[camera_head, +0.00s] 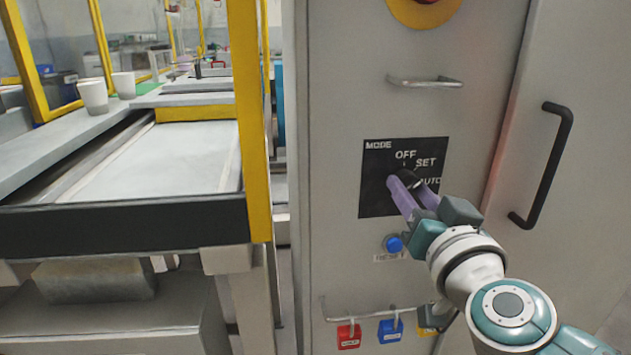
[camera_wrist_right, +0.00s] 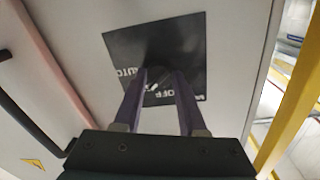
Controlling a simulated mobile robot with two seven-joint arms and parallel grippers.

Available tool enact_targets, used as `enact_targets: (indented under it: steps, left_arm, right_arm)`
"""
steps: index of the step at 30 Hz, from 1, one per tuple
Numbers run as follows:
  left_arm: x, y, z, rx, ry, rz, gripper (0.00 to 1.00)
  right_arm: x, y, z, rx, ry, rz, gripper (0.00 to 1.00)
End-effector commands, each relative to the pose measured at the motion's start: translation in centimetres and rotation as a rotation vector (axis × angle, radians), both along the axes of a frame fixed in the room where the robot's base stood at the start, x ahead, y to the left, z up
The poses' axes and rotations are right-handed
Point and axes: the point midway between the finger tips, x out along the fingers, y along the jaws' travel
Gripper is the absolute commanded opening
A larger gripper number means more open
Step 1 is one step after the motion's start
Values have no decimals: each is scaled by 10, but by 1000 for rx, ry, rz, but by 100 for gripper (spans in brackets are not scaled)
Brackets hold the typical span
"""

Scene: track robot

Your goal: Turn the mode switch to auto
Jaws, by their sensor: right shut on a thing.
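The mode switch is a dark knob (camera_head: 407,180) on a black plate (camera_head: 375,190) on the grey cabinet front. The plate is lettered MODE, OFF, SET and AUTO. My right gripper (camera_head: 408,187) reaches in from the lower right, its purple fingers shut on the knob. In the right wrist view the fingertips (camera_wrist_right: 159,78) are on either side of the knob, against the black plate (camera_wrist_right: 190,45). The fingers partly hide the knob, so I cannot tell which mark it points to. My left gripper is not in view.
A blue push button (camera_head: 393,244) sits just below the plate. Red (camera_head: 348,336) and blue (camera_head: 390,331) padlocks hang on a rail lower down. A metal handle (camera_head: 425,82) is above, a black door handle (camera_head: 545,165) to the right. A yellow-framed conveyor (camera_head: 160,165) stands left.

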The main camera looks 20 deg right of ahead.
Motion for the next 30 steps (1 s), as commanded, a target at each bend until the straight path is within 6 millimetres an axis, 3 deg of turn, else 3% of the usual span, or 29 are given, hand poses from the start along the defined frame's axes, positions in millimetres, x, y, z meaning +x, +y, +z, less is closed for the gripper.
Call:
enact_targets:
  steps: [1,8,20,30]
  left_arm:
    - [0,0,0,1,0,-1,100]
    - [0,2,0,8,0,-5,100]
    - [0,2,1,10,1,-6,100]
    - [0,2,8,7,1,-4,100]
  right_arm:
    - [0,0,0,0,0,0,26]
    - [0,0,0,0,0,0,0]
    - [0,0,0,26,-7,-1,0]
    - [0,0,1,223,-52,-1,0]
